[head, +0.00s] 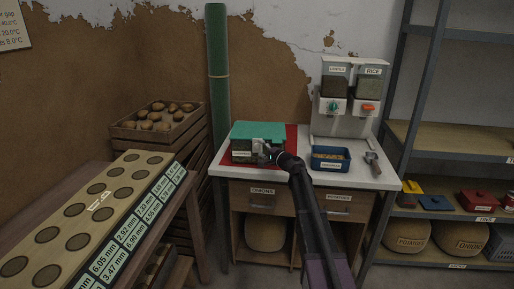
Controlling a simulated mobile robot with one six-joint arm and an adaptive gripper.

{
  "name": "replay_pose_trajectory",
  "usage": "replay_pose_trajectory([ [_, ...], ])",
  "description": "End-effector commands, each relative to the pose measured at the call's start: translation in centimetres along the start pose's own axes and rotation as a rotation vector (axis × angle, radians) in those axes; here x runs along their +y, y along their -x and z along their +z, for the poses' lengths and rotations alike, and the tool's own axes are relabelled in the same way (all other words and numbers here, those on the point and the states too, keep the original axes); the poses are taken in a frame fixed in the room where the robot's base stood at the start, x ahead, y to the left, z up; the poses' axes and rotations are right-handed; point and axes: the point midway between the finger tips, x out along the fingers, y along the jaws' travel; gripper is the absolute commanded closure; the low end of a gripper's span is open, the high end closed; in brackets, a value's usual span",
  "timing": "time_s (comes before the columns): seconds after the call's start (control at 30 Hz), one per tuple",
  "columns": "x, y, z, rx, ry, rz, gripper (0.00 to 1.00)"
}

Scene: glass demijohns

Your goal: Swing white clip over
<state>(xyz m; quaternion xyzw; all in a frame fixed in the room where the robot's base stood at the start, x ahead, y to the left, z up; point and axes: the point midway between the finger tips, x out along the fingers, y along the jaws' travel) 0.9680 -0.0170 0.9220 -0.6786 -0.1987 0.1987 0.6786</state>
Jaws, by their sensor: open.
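A box with a green lid (257,130) stands on a red mat (291,140) on the white-topped workbench (368,178). Its lid looks closed, and a pale label shows on its front. My gripper (263,155) is open at the front right of this box, close against it. I cannot tell whether it touches the box. No white clip can be made out; the gripper covers part of the box front, and details there are too small to tell.
A blue tray (331,158) and a metal scoop (373,160) lie right of my arm. A twin dispenser (350,97) stands behind them. A green roll (218,80) stands left of the bench, beside a crate (158,125). A shelf rack (455,125) stands at the right.

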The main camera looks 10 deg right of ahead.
Motion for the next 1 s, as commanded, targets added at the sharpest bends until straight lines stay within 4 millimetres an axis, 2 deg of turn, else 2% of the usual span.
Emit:
replay_pose_trajectory([
  [0.1,0.0,-1.6,-0.1,0.000,0.000,0.000,0.27],
  [0.23,0.0,-2.5,-0.1,0.000,0.000,0.000,0.27],
  [0.67,0.0,-3.0,0.0,0.000,0.000,0.000,0.27],
  [0.77,0.0,-3.0,0.0,0.001,0.000,0.000,0.51],
  [0.9,0.0,-3.0,-0.1,0.001,0.000,0.000,0.93],
  [0.93,0.0,-3.0,-0.1,0.001,0.000,0.000,1.00],
  [1.0,0.0,-3.0,-0.1,0.001,0.000,0.000,1.00],
])
